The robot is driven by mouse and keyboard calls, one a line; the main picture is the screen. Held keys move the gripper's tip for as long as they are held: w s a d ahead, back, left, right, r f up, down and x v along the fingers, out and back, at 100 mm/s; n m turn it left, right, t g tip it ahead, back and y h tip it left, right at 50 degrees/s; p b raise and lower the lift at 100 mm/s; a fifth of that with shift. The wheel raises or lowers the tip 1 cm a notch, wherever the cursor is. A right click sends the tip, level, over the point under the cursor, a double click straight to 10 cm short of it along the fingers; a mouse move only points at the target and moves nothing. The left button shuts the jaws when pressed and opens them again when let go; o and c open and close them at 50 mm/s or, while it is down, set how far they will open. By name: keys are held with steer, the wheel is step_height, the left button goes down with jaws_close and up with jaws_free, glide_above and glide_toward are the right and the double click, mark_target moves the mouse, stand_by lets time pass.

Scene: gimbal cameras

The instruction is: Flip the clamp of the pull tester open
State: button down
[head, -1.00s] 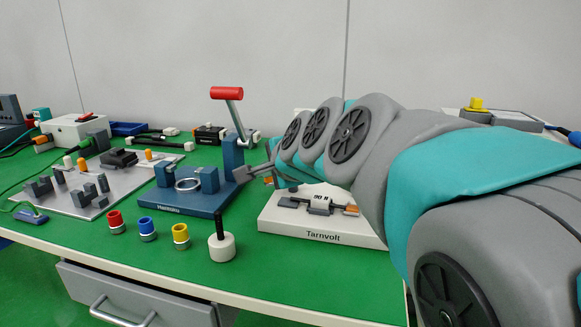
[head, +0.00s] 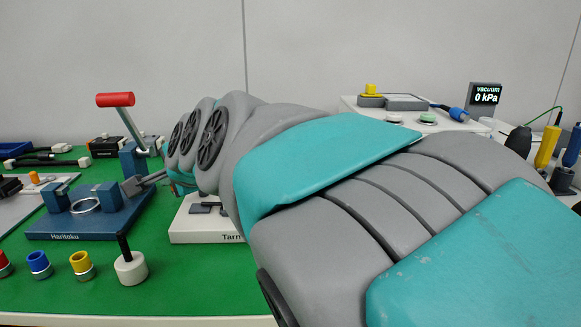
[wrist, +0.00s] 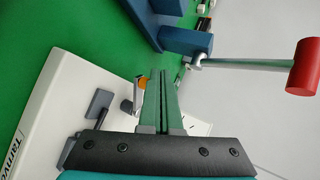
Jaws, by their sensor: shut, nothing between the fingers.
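The white-based device marked "Tarn…" (head: 200,238) stands on the green bench, partly hidden by my arm in the head view. I take it for the pull tester. Its white base also fills the lower left of the wrist view (wrist: 62,90). There a dark grey block (wrist: 98,103) and a metal piece with an orange end (wrist: 141,82) show left of my fingers. I cannot tell the clamp's position. My gripper (head: 130,186) is shut and empty; its fingers (wrist: 166,72) lie close together above the base. Contact with the orange-ended piece cannot be told.
The blue Haritoku fixture (head: 95,228) stands left of my gripper. Its red-handled lever (head: 115,100) rises at the right of the wrist view. A white knob with a black stem (head: 130,267) and coloured connectors (head: 81,263) stand in front. A vacuum display (head: 485,95) is behind right.

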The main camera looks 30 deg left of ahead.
steer(key=shift+w+d, duration=0.2)
steer(key=shift+w, duration=0.15)
stand_by(0.6)
